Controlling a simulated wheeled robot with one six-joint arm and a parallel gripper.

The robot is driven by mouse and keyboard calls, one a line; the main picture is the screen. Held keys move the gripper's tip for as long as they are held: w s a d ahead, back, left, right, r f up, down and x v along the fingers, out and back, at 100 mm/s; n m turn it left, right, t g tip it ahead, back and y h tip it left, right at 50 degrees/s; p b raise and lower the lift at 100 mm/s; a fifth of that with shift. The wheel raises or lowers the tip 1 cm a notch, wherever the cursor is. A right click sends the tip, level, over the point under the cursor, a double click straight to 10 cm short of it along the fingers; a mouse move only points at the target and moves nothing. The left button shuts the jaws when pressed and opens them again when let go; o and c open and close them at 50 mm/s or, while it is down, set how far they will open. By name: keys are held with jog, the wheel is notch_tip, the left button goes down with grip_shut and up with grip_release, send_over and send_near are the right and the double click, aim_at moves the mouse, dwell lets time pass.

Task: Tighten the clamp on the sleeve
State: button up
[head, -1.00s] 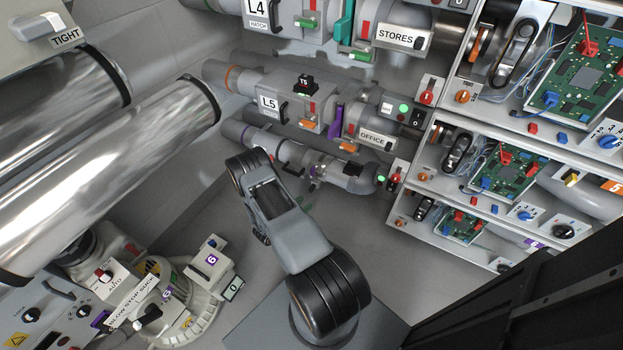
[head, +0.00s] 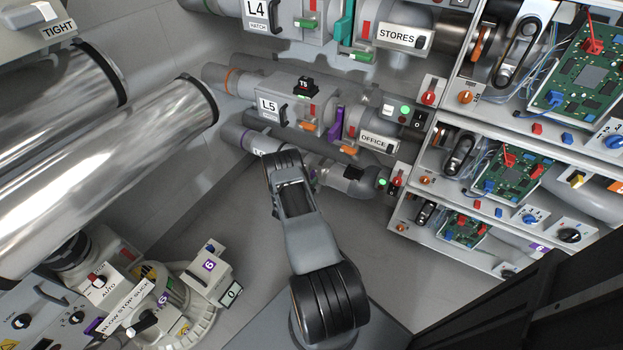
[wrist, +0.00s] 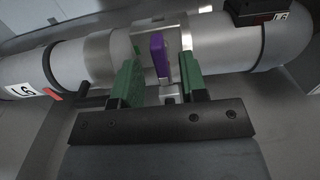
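The purple clamp lever (wrist: 160,57) stands up from the bright metal sleeve (wrist: 120,50) on the grey L6 pipe (wrist: 240,45) in the wrist view. My gripper (wrist: 160,75) is open, with one green finger on each side of the lever. Gaps show between the lever and both fingers, so nothing is held. A small metal block (wrist: 170,94) sits below the lever between the fingers. In the head view my arm covers the clamp and the gripper; part of the lowest pipe (head: 235,133) shows beside it.
The L5 pipe (head: 268,103) with its purple lever runs just above the lowest pipe. A dark box (wrist: 258,12) sits on the pipe's right part. A black handle (wrist: 84,90) stands left of the fingers. Shelves with circuit boards (head: 505,170) stand right. Floor is clear around my base.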

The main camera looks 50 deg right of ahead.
jog(key=shift+x, duration=1)
grip_shut()
